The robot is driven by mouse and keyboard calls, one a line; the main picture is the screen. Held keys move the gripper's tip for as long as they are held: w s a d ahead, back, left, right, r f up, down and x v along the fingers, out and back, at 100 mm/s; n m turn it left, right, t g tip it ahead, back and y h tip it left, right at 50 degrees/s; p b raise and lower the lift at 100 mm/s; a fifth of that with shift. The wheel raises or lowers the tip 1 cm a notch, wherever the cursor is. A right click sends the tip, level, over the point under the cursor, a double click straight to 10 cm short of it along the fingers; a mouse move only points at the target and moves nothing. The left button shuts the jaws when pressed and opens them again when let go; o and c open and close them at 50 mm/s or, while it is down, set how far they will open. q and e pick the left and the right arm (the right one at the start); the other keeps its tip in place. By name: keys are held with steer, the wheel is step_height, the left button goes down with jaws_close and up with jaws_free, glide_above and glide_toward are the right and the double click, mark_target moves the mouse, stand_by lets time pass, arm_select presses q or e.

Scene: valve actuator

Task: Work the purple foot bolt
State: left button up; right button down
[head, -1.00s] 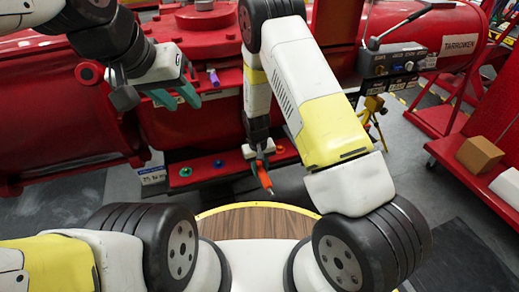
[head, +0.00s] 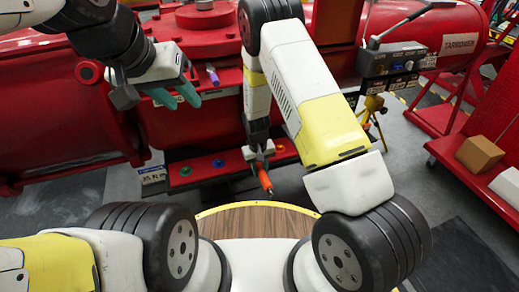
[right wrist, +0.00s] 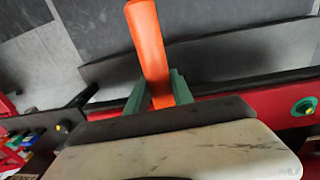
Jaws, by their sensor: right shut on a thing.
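A purple cylindrical piece (head: 212,75) stands on the red actuator body, just right of my left gripper; I cannot tell whether it is the foot bolt. My left gripper (head: 184,103) is open and empty, with its teal fingers apart above the red body. My right gripper (head: 262,163) is shut on an orange-handled tool (head: 265,180), which points down and toward me beside the red foot rail. In the right wrist view the orange handle (right wrist: 149,45) stands between the teal fingers. The tool's working end is too small to make out.
The red foot rail (head: 205,178) carries a green bolt (head: 185,171) and a blue bolt (head: 218,163). A control box (head: 395,63) with a lever sits on the right. A red cart with a cardboard box (head: 479,154) stands far right. Grey floor lies open before it.

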steer(key=shift+f, duration=0.45)
steer(key=shift+a, duration=0.1)
steer(key=shift+s+a+m, duration=0.2)
steer(key=shift+a+m, duration=0.8)
steer(key=shift+a, duration=0.1)
steer(key=shift+a, duration=0.15)
steer(key=shift+a+m, duration=1.1)
steer(key=shift+a, duration=0.2)
